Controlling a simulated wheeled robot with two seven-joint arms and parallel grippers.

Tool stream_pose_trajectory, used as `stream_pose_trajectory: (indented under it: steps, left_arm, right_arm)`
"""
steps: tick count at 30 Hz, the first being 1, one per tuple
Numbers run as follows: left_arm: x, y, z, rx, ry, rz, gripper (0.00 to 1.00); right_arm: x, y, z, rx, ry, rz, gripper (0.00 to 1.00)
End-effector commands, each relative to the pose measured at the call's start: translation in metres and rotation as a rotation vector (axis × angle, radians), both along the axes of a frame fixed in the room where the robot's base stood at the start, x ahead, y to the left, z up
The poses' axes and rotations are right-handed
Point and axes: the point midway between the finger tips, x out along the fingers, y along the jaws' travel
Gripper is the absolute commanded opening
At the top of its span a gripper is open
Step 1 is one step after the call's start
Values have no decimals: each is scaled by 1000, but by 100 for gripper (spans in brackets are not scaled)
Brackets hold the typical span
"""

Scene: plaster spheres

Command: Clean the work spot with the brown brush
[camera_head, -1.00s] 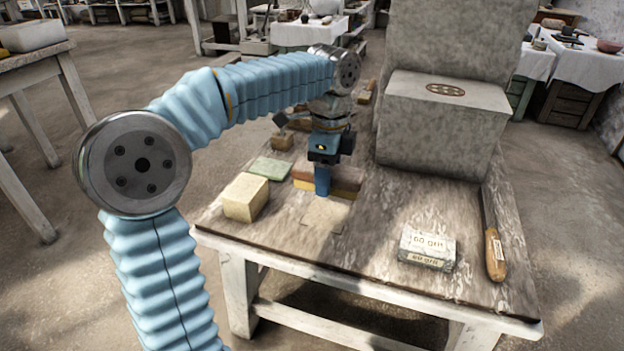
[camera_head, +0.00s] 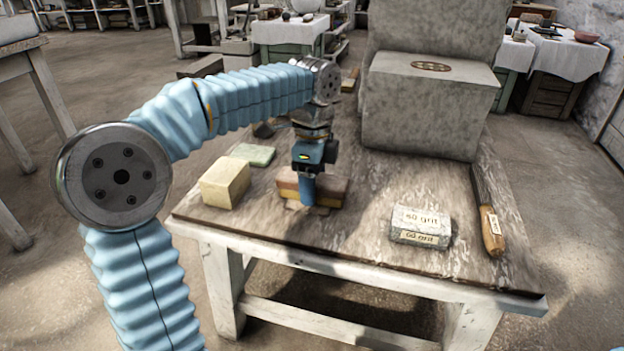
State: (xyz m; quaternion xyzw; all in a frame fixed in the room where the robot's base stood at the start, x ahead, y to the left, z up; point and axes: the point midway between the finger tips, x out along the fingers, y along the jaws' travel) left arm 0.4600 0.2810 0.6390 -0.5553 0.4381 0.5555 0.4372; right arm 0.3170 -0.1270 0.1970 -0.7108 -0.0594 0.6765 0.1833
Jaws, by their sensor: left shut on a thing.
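The brown brush (camera_head: 333,188), a block with a brown top and a yellowish lower part, is on the worktable near its front left. My left gripper (camera_head: 308,192) is shut on it from above, and its fingers hide the middle of the brush. Whether the brush touches the wood I cannot tell. My right gripper is not in view.
A yellow block (camera_head: 224,183) and a green pad (camera_head: 253,154) lie left of the brush. A grey "60 grit" block (camera_head: 421,226) and a wooden-handled tool (camera_head: 491,228) lie to the right. A large stone block (camera_head: 425,115) stands behind. The tabletop between brush and grit block is clear.

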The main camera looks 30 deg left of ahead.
Motion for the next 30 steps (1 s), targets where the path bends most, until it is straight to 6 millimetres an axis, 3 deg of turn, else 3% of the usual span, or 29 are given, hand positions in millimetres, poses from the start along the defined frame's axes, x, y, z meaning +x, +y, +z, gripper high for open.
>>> stream_pose_trajectory:
  steps: [20,30]
  left_arm:
    - [0,0,-2,0,0,0,33]
    - [3,-14,-1,0,0,-1,33]
  right_arm:
    - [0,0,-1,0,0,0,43]
    - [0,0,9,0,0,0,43]
